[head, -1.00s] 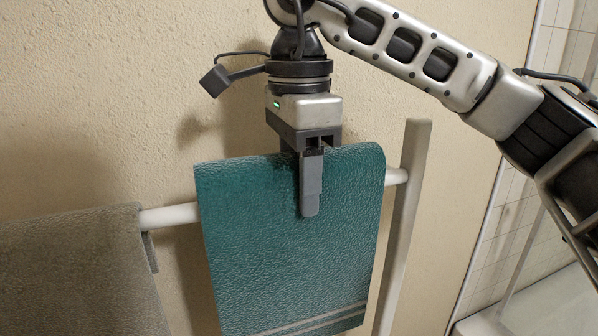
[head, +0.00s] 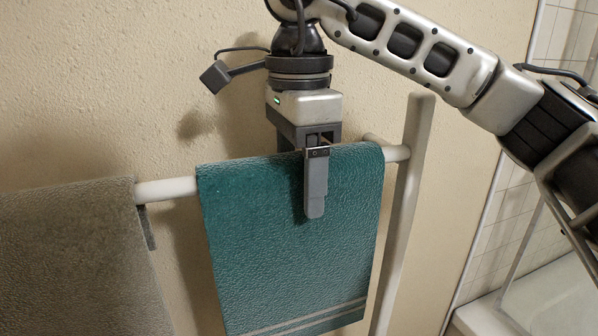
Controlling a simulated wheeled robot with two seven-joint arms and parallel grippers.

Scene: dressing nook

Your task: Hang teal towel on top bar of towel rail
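The teal towel (head: 260,240) hangs over the white top bar (head: 168,190) of the towel rail, near its right end. Its upper edge lies level with the bar, and its front face hangs down with pale stripes near the lower edge. My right gripper (head: 315,185) points down from above, astride the towel's top. Its front finger stands in front of the cloth, a little apart from it; the rear finger is hidden behind the towel. It looks open. My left gripper is not in view.
A grey-brown towel (head: 75,255) hangs on the bar at the left, with a short gap of bare bar between. The rail's right post (head: 405,210) stands beside the teal towel. A plain wall is close behind. A white tub edge (head: 545,310) is at lower right.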

